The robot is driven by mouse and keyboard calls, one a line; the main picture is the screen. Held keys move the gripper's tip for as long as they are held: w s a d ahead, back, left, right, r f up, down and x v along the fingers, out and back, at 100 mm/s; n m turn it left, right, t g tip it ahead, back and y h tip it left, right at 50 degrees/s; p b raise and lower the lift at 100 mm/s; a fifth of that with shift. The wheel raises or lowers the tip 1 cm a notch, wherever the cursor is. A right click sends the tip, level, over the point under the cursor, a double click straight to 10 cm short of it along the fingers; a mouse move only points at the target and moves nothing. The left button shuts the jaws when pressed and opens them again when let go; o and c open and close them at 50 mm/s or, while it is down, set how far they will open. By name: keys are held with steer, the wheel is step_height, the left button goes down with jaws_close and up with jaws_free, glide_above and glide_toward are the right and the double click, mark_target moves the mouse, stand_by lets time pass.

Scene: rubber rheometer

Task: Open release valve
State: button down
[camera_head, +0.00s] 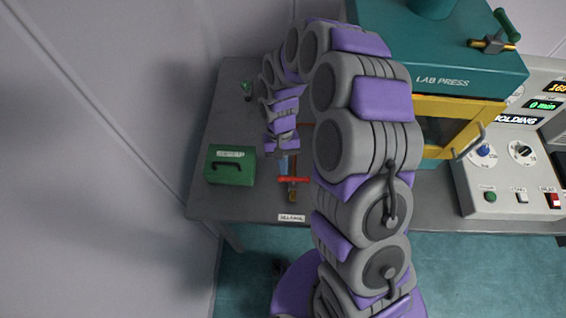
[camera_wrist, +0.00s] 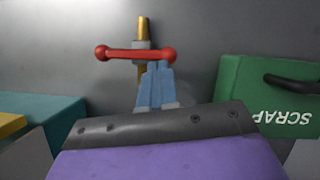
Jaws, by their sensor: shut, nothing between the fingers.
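A valve with a red cross handle (camera_head: 294,180) sits on the grey bench top, with a small white label near the bench's front edge. In the wrist view the red handle (camera_wrist: 135,54) is a bar with rounded ends lying across a brass stem (camera_wrist: 143,28). My gripper (camera_head: 284,166) points down at the valve. In the wrist view the blue fingers of my gripper (camera_wrist: 159,68) are together and empty. Their tips are by the right part of the red handle and overlap its right end; I cannot tell whether they touch it.
A green scrap box (camera_head: 230,165) stands left of the valve; it also shows in the wrist view (camera_wrist: 240,90). A teal lab press (camera_head: 470,65) carries a green-handled lever (camera_head: 506,26) on top. A control panel (camera_head: 510,200) stands at the right.

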mark_target(280, 181)
steer(key=shift+s+n, duration=0.15)
steer(key=shift+n, duration=0.15)
steer(key=shift+s+a+n+t+h+p, duration=0.15)
steer(key=shift+s+n+h+p, duration=0.2)
steer(key=shift+n, duration=0.5)
steer(key=shift+s+a+n+t+h+p, duration=0.1)
steer(key=shift+s+n+t+h+p, duration=0.15)
steer(key=shift+n+p, duration=0.4)
steer(key=shift+s+a+n+t+h+p, duration=0.15)
steer(key=shift+n+h, duration=0.25)
steer(key=shift+n, duration=0.6)
steer(key=shift+s+n, duration=0.15)
steer(key=shift+n, duration=0.15)
steer(key=shift+s+n+t+h+p, duration=0.3)
steer(key=shift+n+p, duration=0.25)
steer(key=shift+n, duration=0.4)
steer(key=shift+s+n+t+h+p, duration=0.25)
steer(key=shift+s+n+p, duration=0.2)
steer(key=shift+n, duration=0.5)
steer(key=shift+s+d+n+t+h+p, duration=0.15)
steer(key=shift+s+n+t+p, duration=0.25)
steer(key=shift+n, duration=0.4)
steer(key=shift+s+d+n+t+p, duration=0.1)
steer(key=shift+n+t+p, duration=0.1)
steer(key=shift+n+p, duration=0.5)
steer(key=shift+s+d+n+t+h+p, duration=0.1)
steer(key=shift+s+d+n+t+p, duration=0.15)
steer(key=shift+n, duration=0.65)
steer(key=shift+w, duration=0.15)
